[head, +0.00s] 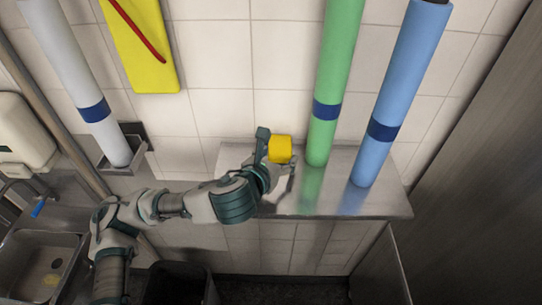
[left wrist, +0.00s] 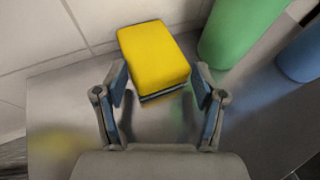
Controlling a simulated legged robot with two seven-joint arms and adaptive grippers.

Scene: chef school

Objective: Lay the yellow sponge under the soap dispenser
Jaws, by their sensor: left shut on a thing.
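The yellow sponge (head: 280,148) is at the metal shelf below the tiled wall, beside the green roll. My left gripper (head: 272,158) is shut on it. In the left wrist view, the sponge (left wrist: 154,56) has a dark underside and sits between the fingertips (left wrist: 160,84). I cannot tell whether it touches the shelf. The white soap dispenser (head: 24,135) is on the wall at the far left, above the sink area. My right gripper is not in view.
A green roll (head: 335,75) and a blue roll (head: 400,90) stand on the metal shelf (head: 335,205). A white roll (head: 80,70) stands in a small holder at left. A sink (head: 40,262) lies lower left. A dark bin (head: 180,285) stands below my arm.

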